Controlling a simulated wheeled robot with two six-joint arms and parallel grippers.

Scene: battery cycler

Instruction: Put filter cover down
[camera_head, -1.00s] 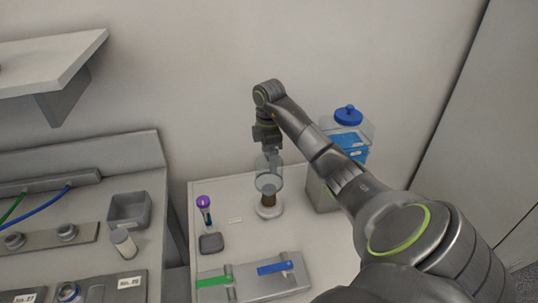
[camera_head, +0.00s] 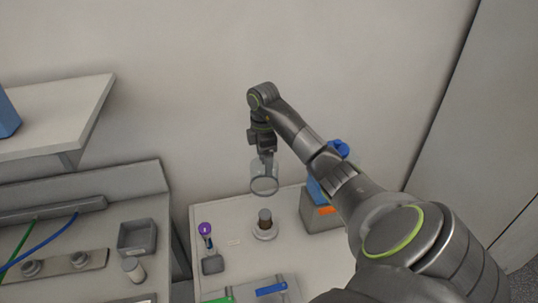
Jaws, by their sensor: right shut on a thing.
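The filter cover (camera_head: 264,184), a clear round cup with a visible rim, hangs in my right gripper (camera_head: 266,159). The gripper is shut on its upper part. The cover shows just above a small brown bottle (camera_head: 265,217) that sits on a round pale base (camera_head: 264,233) on the table. There is a gap between the cover's rim and the bottle in the picture; the exact height cannot be told. My left gripper is not in view.
A purple-capped tube (camera_head: 205,231) stands in a dark holder left of the bottle. A blue-capped container (camera_head: 339,149) is partly hidden behind my right arm. Blue (camera_head: 271,289) and green handles lie at the table's front. A shelf (camera_head: 65,120) juts out at upper left.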

